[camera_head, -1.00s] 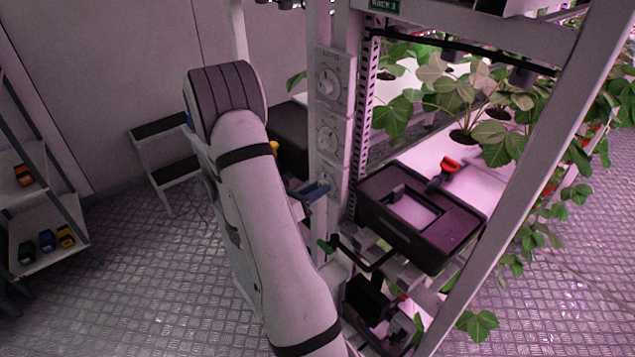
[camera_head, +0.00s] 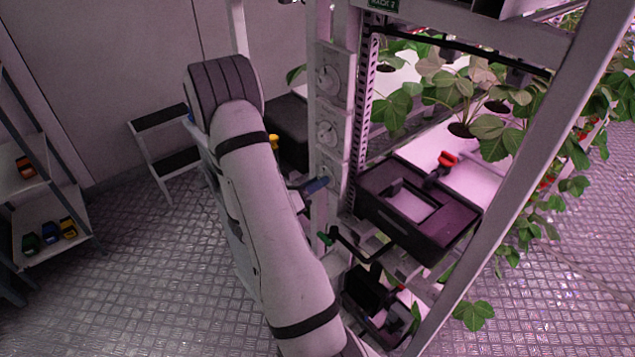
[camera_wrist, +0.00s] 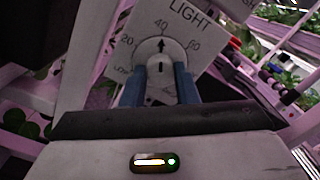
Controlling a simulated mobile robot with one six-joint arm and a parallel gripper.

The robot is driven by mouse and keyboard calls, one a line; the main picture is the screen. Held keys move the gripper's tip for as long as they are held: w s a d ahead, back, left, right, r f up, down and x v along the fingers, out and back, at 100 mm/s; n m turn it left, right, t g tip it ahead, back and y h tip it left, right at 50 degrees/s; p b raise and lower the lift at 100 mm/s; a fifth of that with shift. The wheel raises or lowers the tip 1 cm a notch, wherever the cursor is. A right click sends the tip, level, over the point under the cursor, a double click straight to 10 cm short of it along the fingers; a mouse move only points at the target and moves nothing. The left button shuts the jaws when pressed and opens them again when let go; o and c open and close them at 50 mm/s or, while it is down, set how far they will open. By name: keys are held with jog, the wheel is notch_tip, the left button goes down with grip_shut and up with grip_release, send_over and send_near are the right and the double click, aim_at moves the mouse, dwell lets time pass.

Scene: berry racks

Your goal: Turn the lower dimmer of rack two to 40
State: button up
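The white light panel (camera_wrist: 100,45) fills the upper middle of the wrist view, with the word LIGHT and the marks 20, 40 and 60. Its round dimmer knob (camera_wrist: 160,64) carries a dark arrow that points up at the 40. The blue fingers of my gripper (camera_wrist: 160,84) stand on both sides of the knob and look closed against it. In the head view my gripper (camera_head: 316,186) is at the lowest panel on the rack post, largely hiding that knob. Higher dials (camera_head: 327,80) and (camera_head: 326,132) sit above it. The rack sign (camera_head: 384,5) is hard to read.
A black box (camera_head: 415,210) stands on the rack just right of the post, with a red handle (camera_head: 447,159) behind it. Plants hang on the right. A step stool (camera_head: 165,160) and open floor lie left.

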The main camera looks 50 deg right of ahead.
jog(key=o, duration=0.5)
jog(key=shift+a, duration=0.1)
jog(key=shift+c, duration=0.2)
jog(key=a+b, duration=0.1)
jog(key=a, duration=0.6)
jog(key=shift+w+a+b, duration=0.35)
jog(key=shift+w+a, duration=0.05)
jog(key=shift+w, duration=0.05)
jog(key=shift+f, duration=0.1)
